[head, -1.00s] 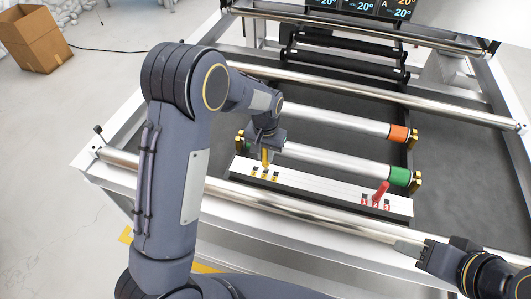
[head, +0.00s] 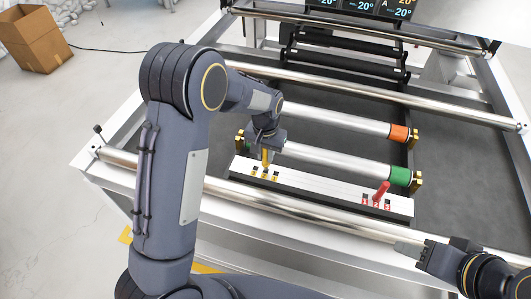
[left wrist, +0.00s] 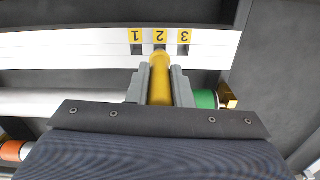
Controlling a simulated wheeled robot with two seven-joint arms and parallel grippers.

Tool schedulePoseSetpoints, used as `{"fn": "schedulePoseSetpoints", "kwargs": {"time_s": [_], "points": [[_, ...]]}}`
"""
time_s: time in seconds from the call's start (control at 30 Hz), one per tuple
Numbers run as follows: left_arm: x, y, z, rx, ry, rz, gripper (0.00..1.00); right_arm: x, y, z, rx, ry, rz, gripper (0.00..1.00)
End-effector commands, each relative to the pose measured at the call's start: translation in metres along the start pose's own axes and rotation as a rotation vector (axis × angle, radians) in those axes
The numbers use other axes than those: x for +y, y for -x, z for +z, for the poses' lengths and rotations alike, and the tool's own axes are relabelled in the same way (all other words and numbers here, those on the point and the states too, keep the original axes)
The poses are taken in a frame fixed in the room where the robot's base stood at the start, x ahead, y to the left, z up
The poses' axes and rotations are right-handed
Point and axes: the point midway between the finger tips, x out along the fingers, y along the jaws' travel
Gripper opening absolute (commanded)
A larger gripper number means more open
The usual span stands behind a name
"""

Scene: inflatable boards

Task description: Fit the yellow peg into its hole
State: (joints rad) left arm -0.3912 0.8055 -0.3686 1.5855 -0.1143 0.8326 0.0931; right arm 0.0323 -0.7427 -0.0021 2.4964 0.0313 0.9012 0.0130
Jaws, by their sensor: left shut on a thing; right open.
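The yellow peg (head: 265,157) is in my left gripper (head: 265,150), above the left part of the white board (head: 320,186). In the left wrist view the yellow peg (left wrist: 160,82) sits between the two grey fingers of my left gripper (left wrist: 160,85), its tip close to the yellow label 2. Yellow labels 1, 2 and 3 (left wrist: 160,36) are on the board with dark holes; the hole by label 2 is mostly hidden by the peg. I cannot tell whether the tip has entered it. My right gripper (head: 410,249) is open and empty at the lower right.
A red peg (head: 382,189) stands tilted at the red labels on the board's right end. Rollers with green (head: 400,176) and orange (head: 399,134) ends lie behind the board. A metal rail (head: 300,214) runs in front. A cardboard box (head: 36,40) is on the floor.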

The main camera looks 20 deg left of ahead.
Motion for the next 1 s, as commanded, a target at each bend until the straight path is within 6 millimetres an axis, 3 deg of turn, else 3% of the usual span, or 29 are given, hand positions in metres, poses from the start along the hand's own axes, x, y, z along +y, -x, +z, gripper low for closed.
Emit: {"fn": "schedulePoseSetpoints", "kwargs": {"time_s": [1.0], "points": [[0.0,-0.027,0.0,0.0,0.0,0.0,0.0,0.008,-0.017,0.009,0.0,0.0,0.0,0.45]]}}
